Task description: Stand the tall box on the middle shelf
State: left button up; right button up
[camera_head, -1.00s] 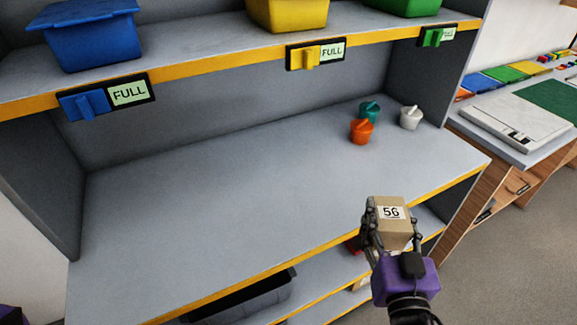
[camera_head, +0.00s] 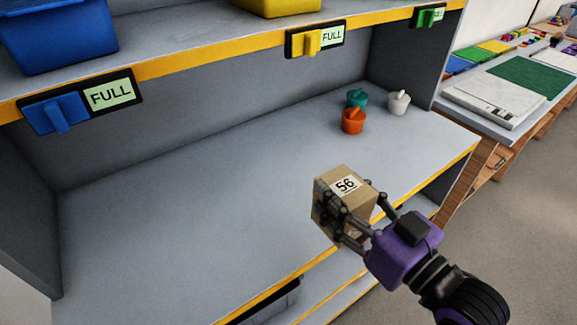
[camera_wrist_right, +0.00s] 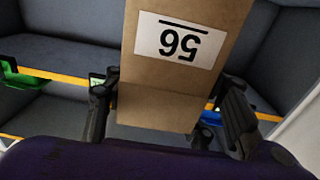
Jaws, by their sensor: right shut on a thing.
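The tall box is a tan cardboard box (camera_head: 335,188) with a white label reading 56. My right gripper (camera_head: 352,222) is shut on it and holds it near the yellow front edge of the middle shelf (camera_head: 190,215). In the head view I cannot tell whether the box's base touches the shelf. In the right wrist view the box (camera_wrist_right: 160,105) fills the middle, its label upside down, with a finger on each side. The far end of the box is cut off there. My left gripper does not show.
Small orange (camera_head: 353,121), teal (camera_head: 357,98) and white (camera_head: 399,101) lidded pots stand at the shelf's back right. The shelf's left and middle are clear. Above, the upper shelf holds a blue bin (camera_head: 58,38) and a yellow bin (camera_head: 278,5). A dark bin (camera_head: 270,303) sits below.

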jog(key=shift+w+a+f, duration=0.15)
jog(key=shift+a, duration=0.2)
jog(key=shift+w+a+f+b, duration=0.4)
jog(key=shift+a+b, duration=0.05)
jog(key=shift+b, duration=0.2)
jog(key=w+a+f, duration=0.2)
jog(key=w+f, duration=0.1)
jog(key=w+a+f, duration=0.3)
jog(key=f, duration=0.1)
jog(key=w+a+f, duration=0.3)
jog(key=f, duration=0.1)
jog(key=shift+a+f, duration=0.15)
jog(key=shift+f, duration=0.35)
jog(key=o, duration=1.3)
jog(key=shift+c, duration=0.2)
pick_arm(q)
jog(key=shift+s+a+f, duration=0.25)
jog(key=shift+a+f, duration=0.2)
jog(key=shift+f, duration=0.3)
